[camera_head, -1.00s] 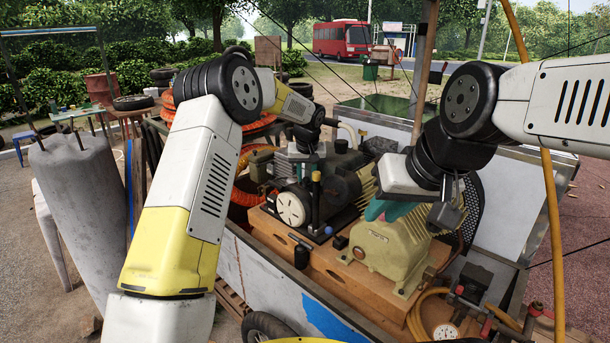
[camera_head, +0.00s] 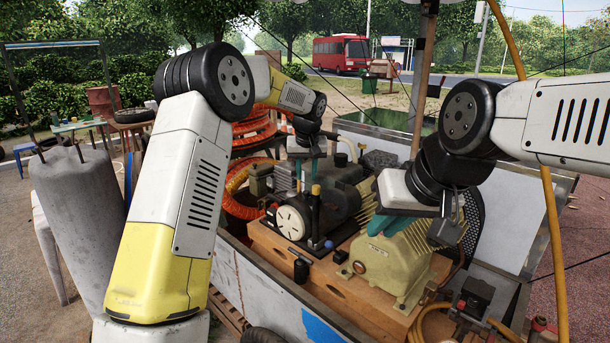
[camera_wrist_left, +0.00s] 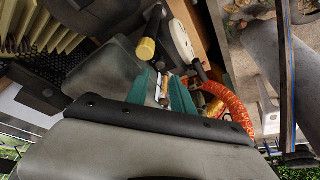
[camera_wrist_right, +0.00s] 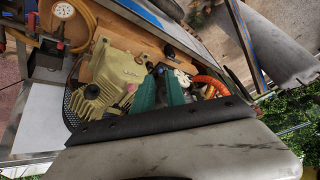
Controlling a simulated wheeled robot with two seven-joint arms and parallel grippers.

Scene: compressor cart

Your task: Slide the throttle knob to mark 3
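My left gripper (camera_head: 304,170) points down above the compressor machinery, its two teal fingers apart. In the left wrist view its fingers (camera_wrist_left: 168,92) have a small brass-coloured part and a white strip showing in the gap, and I cannot tell whether they touch it. A black lever with a yellow cap (camera_head: 316,190) stands just in front; it also shows in the left wrist view (camera_wrist_left: 146,48). I cannot make out which part is the throttle knob, or any numbered marks. My right gripper (camera_head: 390,223) is over the cream finned compressor block (camera_head: 390,260), fingers apart and empty (camera_wrist_right: 160,92).
A white round wheel (camera_head: 292,222) and a small blue ball (camera_head: 328,244) are near the lever.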

